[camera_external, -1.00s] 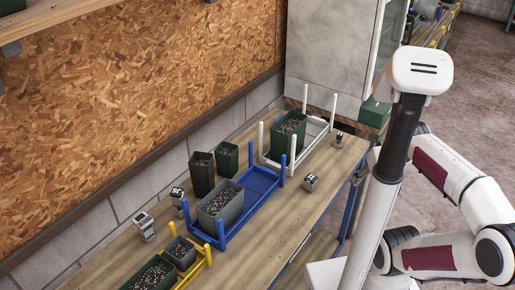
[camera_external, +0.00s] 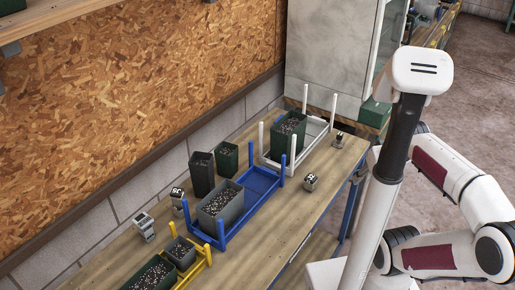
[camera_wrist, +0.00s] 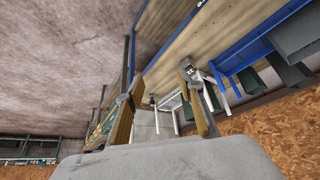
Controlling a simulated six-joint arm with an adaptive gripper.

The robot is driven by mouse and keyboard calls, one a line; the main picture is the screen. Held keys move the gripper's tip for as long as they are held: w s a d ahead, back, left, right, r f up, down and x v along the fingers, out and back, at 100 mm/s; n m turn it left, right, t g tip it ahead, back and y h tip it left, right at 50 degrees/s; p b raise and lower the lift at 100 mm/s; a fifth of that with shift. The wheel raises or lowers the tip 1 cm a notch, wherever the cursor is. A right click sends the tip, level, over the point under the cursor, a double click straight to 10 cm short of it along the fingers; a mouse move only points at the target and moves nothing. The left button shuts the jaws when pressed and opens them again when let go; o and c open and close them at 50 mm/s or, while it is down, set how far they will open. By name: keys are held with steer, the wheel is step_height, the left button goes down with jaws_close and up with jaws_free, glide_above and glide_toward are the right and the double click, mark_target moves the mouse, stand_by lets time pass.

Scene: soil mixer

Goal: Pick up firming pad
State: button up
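I cannot tell for certain which object is the firming pad. Small grey blocks with dark markings stand on the wooden table: one at the front right (camera_external: 310,182), one with a dark top by the far right edge (camera_external: 338,140), one left of the blue tray (camera_external: 178,202) and one at the left (camera_external: 144,226). In the wrist view my gripper (camera_wrist: 162,76) is open, with nothing between its fingers. A marked block (camera_wrist: 191,71) shows near the right fingertip, and a smaller one (camera_wrist: 153,100) lies further off between the fingers. My gripper is not visible in the external view.
A blue tray (camera_external: 261,184), a white tray (camera_external: 313,133) and a yellow tray (camera_external: 202,262) with corner posts hold soil-filled pots. A black pot (camera_external: 201,175) and green pot (camera_external: 227,160) stand behind. The table's front strip (camera_external: 262,254) is mostly clear.

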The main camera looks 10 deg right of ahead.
steer(key=w+a+m+t, duration=0.1)
steer(key=w+a+t, duration=0.15)
steer(key=w, duration=1.05)
steer(key=w+a+m+t, duration=0.2)
steer(key=w+a, duration=0.1)
steer(key=w, duration=1.1)
steer(key=m+h, duration=0.5)
steer(key=h, duration=0.3)
glide_toward(345, 135)
steer(key=x, duration=0.3)
steer(key=shift+w+a+f, duration=0.1)
steer(key=shift+w+a, duration=0.1)
steer(key=shift+a, duration=0.05)
steer(key=shift+s+d+f+h, duration=0.1)
steer(key=shift+d+f+h, duration=0.2)
steer(key=shift+d+h, duration=0.1)
steer(key=shift+t+x, duration=0.25)
steer(key=shift+x, duration=1.05)
